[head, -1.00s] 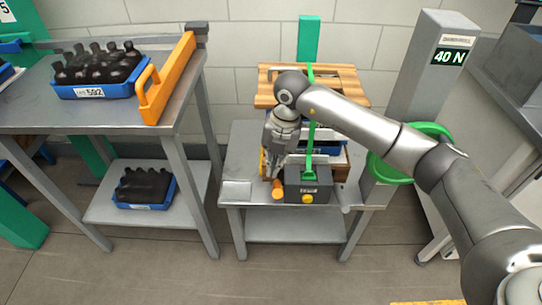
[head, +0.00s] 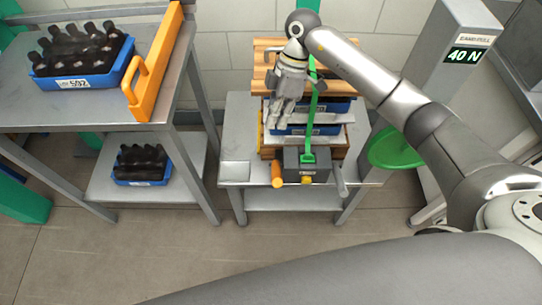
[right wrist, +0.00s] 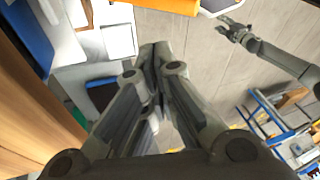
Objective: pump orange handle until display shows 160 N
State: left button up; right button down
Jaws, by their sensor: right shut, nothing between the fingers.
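The orange handle (head: 277,175) is at the front left of a dark box (head: 306,162) on the middle table. A green strap (head: 312,115) runs up from the box over the stack behind it. My right gripper (head: 274,127) is shut and empty, above and behind the handle and apart from it. Its closed fingers also show in the right wrist view (right wrist: 155,60). My left gripper (right wrist: 228,27) shows small in the right wrist view, its fingers apart and empty, away from the handle.
The middle table (head: 235,171) carries stacked blue trays (head: 305,130) and wooden boards behind the box. A table (head: 75,118) at left holds a blue crate of dark bottles (head: 80,80) and an orange rail (head: 155,80). A green disc (head: 398,150) stands at right.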

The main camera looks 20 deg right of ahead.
jog(key=p, duration=0.1)
send_near(276, 173)
jog(key=w+a+f, duration=0.2)
jog(key=a+f, duration=0.1)
jog(key=a, duration=0.1)
jog(key=shift+s+f+p, duration=0.45)
jog(key=shift+s+f, duration=0.95)
jog(key=shift+s, duration=0.2)
